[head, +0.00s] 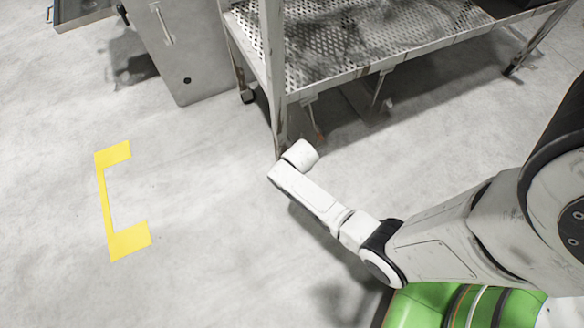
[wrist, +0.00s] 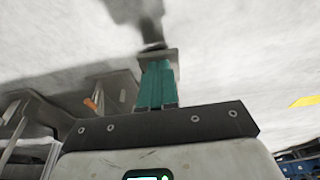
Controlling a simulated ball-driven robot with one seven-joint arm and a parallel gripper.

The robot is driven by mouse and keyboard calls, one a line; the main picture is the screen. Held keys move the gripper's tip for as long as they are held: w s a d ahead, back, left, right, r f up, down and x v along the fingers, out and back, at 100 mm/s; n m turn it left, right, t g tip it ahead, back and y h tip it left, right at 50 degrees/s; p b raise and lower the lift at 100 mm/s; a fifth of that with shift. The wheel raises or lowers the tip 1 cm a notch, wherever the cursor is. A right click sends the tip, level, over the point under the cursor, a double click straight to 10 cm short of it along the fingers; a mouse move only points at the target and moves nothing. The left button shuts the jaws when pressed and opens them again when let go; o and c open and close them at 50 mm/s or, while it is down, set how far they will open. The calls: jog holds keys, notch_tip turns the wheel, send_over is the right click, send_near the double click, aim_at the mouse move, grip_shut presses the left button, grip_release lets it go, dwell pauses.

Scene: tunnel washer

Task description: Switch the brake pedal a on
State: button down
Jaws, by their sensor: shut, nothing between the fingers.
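A metal cart (head: 350,45) with a perforated shelf stands at the top of the head view. A thin part with an orange-red tip (head: 319,134) hangs under its front edge; a small orange piece also shows in the wrist view (wrist: 90,103). I cannot tell whether either is brake pedal a. My gripper (wrist: 157,68) shows teal fingers, shut and empty, in the wrist view. A small grey and dark piece lies at the fingertips; contact is unclear. In the head view my wrist is beside the cart's front leg (head: 274,90), and the fingers are hidden.
A grey cabinet (head: 185,50) stands left of the cart. Yellow tape (head: 108,205) marks the floor at left. The grey floor (head: 200,240) between tape and arm is clear.

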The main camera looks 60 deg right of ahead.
jog(key=shift+s+f, duration=0.1)
jog(key=shift+s+a+f+t+h+b, duration=0.15)
jog(key=shift+s+f+t+h, duration=0.1)
jog(key=shift+f+t, duration=0.1)
jog(key=shift+s+a+f+t+h+b, duration=0.1)
jog(key=shift+f+t+h+b, duration=0.05)
jog(key=shift+f+t+h, duration=0.15)
jog(key=shift+s+a+f, duration=0.1)
jog(key=shift+s+f, duration=0.05)
jog(key=shift+f, duration=0.4)
jog(key=shift+s+a+f, duration=0.1)
jog(key=shift+s+f, duration=0.05)
jog(key=shift+f, duration=0.35)
jog(key=s+a+f+p+v, duration=0.1)
jog(key=s+p+v, duration=0.1)
jog(key=p+v, duration=0.7)
jog(key=v, duration=0.4)
jog(key=shift+r, duration=0.2)
jog(key=shift+a, duration=0.1)
